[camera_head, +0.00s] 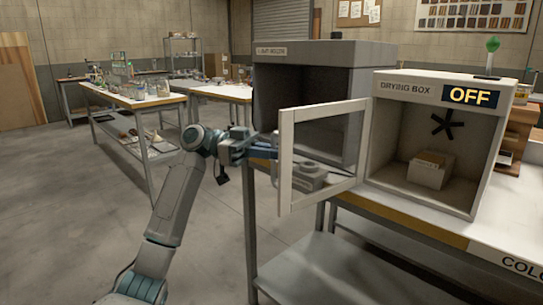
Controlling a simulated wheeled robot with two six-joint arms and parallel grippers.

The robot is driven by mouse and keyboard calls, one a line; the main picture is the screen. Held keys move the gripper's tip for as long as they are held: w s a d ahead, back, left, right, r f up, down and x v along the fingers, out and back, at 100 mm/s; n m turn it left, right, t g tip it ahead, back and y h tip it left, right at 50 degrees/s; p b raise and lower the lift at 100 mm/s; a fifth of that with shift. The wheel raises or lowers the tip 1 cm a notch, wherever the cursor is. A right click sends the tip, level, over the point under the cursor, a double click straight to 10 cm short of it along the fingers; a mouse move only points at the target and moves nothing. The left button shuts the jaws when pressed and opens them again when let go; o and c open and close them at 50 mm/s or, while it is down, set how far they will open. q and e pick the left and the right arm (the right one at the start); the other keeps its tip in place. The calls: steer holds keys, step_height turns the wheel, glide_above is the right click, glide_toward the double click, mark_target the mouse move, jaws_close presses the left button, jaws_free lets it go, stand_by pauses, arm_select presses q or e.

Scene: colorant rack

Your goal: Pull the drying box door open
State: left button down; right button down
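The drying box (388,160) is a pale cabinet on the bench at the right, with a sign reading "OFF". Its door (285,165), a white frame around a clear pane, stands swung open to the left from the box's left side. The box interior shows a dark fan shape on the back wall and a small light block (430,170) on the floor. My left gripper (273,149) is at the door's free left edge. I cannot tell whether its fingers touch or grip the frame. My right gripper is not in view.
A grey open-fronted cabinet (325,48) stands behind the door. A grey object (308,176) shows through the pane. The bench has a lower shelf (340,285). Work tables (125,98) stand at the back left. The floor at left is clear.

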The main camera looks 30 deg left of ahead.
arm_select(q)
steer(key=shift+w+a, duration=0.1)
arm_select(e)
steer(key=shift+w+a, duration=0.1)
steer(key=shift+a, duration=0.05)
arm_select(q)
steer(key=c, duration=1.6)
jaws_free()
steer(key=shift+w, duration=0.1)
